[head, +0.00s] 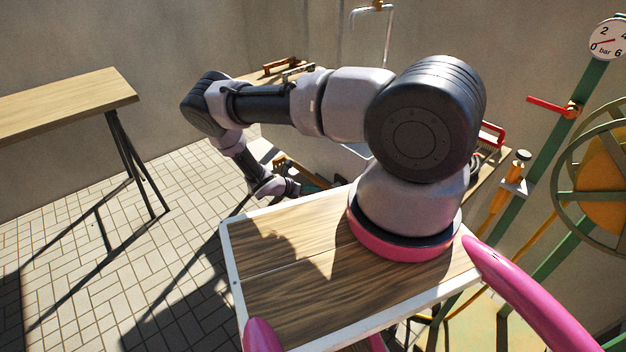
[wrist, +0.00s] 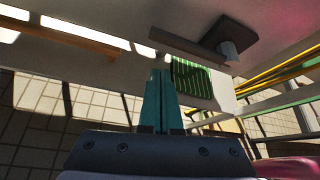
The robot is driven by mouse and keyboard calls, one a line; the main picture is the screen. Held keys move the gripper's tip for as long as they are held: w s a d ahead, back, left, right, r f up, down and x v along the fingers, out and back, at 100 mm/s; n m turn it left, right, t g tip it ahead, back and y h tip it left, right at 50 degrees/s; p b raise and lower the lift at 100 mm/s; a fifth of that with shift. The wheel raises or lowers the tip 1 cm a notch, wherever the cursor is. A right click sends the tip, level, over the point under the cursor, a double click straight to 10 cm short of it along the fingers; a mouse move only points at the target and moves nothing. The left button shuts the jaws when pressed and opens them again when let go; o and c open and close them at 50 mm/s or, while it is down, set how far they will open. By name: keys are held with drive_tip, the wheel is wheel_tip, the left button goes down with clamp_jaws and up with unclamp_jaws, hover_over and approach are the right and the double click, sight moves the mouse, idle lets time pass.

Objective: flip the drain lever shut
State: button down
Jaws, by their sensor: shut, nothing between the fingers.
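My gripper (wrist: 161,75) shows in the wrist view with its two teal fingers together and nothing between them. In the head view my gripper (head: 290,188) hangs low past the far edge of the wooden-topped table. In the wrist view a dark flat part with a grey stub (wrist: 228,47) sits under a pale surface, above and right of the fingertips and apart from them. I cannot tell whether it is the drain lever. A red-handled lever (head: 548,105) with a brass body is on the green post at the right of the head view; nothing marks it as the drain lever.
A wooden-topped table (head: 229,262) with a white edge is in front. Another table (head: 70,100) stands left over open tiled floor (head: 75,235). A green slatted thing (wrist: 193,80) is just right of the fingertips. A spoked wheel (head: 562,190) and gauge (head: 606,40) are right.

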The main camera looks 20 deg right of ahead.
drive_tip(key=s+v, duration=0.1)
drive_tip(key=v, duration=0.9)
drive_tip(key=shift+s+d, duration=0.2)
drive_tip(key=shift+s, duration=0.1)
wheel_tip(320, 180, up, 41)
drive_tip(key=a+m+g+y, duration=0.2)
drive_tip(key=m+y, duration=0.7)
drive_tip(key=m, duration=0.8)
drive_tip(key=s+d+r+m+t+y, duration=0.1)
drive_tip(key=s+r+m, duration=0.25)
drive_tip(key=r, duration=0.35)
drive_tip(key=s+d+r+m+t+y, duration=0.15)
drive_tip(key=s+r, duration=0.25)
drive_tip(key=r, duration=0.4)
drive_tip(key=s+r+m+t+y, duration=0.1)
drive_tip(key=s+r+m+t, duration=0.1)
drive_tip(key=s, duration=0.5)
drive_tip(key=s+a+r+m+t+y, duration=0.1)
drive_tip(key=s+r+m+t, duration=0.1)
drive_tip(key=s+r+m, duration=0.2)
drive_tip(key=s+r, duration=0.3)
drive_tip(key=shift+s+r, duration=0.2)
drive_tip(key=shift+s, duration=0.05)
